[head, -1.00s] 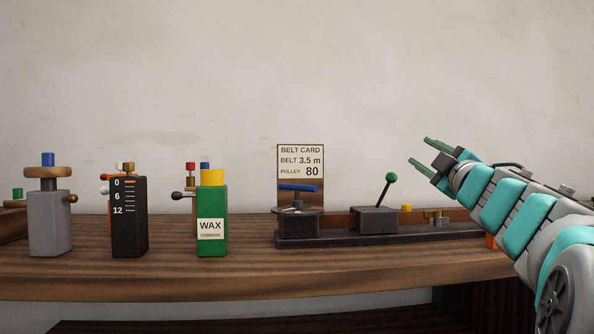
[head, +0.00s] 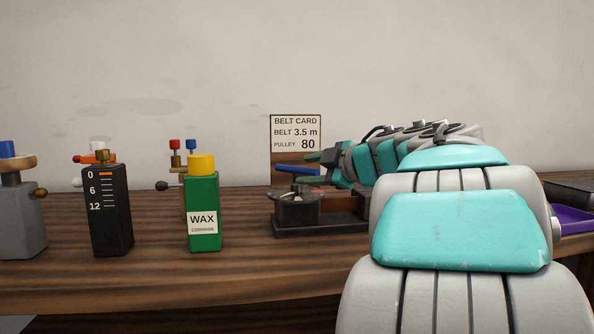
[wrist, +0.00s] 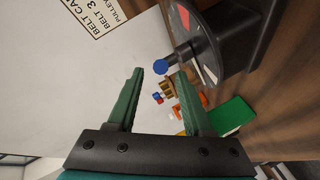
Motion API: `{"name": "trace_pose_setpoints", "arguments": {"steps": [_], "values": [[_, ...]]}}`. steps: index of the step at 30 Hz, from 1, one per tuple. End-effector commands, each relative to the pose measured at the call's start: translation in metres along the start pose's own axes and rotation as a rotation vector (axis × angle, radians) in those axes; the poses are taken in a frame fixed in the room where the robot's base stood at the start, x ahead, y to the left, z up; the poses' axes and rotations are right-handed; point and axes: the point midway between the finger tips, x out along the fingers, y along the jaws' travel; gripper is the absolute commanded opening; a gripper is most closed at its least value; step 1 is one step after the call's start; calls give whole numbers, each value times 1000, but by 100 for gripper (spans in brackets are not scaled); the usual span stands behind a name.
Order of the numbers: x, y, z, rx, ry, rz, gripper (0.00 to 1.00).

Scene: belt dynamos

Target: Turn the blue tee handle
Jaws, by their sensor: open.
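The blue tee handle (head: 297,170) is a bar on a short stem above a dark round-topped housing (head: 296,208) on the bench. My gripper (head: 313,167) is open, with its green fingers at the right end of the bar. In the wrist view the handle (wrist: 161,67) shows its round blue end towards the camera, in line with the gap between the fingertips (wrist: 160,75). I cannot tell whether the fingers touch the bar. The handle's grey stem runs to the housing, whose face carries red and white marks.
A belt card (head: 297,133) stands behind the handle. A green wax container (head: 203,230), a black scaled block (head: 108,215) and a grey block (head: 20,220) stand to the left. My arm covers much of the right side. A purple tray (head: 572,218) shows at far right.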

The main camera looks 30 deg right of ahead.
Motion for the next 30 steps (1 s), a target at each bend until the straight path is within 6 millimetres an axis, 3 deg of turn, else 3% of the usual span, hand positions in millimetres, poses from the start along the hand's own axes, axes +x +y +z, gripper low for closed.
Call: {"name": "trace_pose_setpoints", "arguments": {"steps": [3, 9, 21, 30], "values": [[20, 0, -1, -2, 1, 0, 51], [43, 0, 0, -1, 2, 0, 51], [50, 1, 0, 0, -1, 3, 51], [50, 1, 0, -1, -1, 3, 17]]}}
